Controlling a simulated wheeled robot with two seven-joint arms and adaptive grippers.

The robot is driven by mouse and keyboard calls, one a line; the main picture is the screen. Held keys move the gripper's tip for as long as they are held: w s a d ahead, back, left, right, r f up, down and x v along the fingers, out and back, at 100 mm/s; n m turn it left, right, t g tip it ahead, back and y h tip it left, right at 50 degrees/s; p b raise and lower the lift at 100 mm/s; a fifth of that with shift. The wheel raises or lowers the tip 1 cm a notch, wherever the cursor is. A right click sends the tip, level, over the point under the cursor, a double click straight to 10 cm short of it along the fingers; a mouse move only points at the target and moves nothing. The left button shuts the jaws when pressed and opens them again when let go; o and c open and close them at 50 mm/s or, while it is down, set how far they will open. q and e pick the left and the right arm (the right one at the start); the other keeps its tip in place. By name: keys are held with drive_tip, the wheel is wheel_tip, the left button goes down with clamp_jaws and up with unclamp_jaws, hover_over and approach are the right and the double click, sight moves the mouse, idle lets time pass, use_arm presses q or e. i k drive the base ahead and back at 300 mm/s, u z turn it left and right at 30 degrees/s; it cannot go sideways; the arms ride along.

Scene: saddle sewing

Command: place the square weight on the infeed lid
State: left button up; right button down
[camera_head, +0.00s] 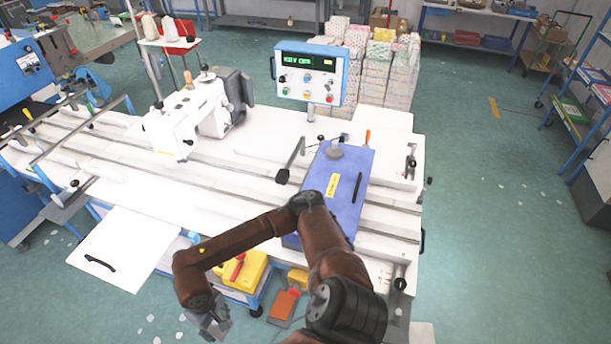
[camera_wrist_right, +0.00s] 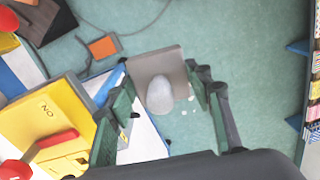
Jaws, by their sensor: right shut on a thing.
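The square weight is a grey square plate (camera_wrist_right: 152,62) with a rounded grey knob, between the fingers of my right gripper (camera_wrist_right: 162,105) in the right wrist view. In the head view my right gripper (camera_head: 212,322) is low at the front, below the table's front edge and left of my forearm, with grey metal showing at its tip. The infeed lid seems to be the blue panel (camera_head: 346,200) with a yellow label and black handle, on the right part of the table. A grey round piece (camera_head: 333,152) sits at its far end. My arm covers its near edge. My left gripper is not visible.
The white sewing table (camera_head: 130,190) carries a white sewing head (camera_head: 186,118) and a control box (camera_head: 311,75) on a post. A black lever (camera_head: 290,165) stands left of the blue panel. A yellow box (camera_head: 245,270) hangs under the front edge; an orange pedal (camera_head: 283,307) lies below.

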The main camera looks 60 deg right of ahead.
sight(322, 188)
drive_tip(key=z, duration=1.4)
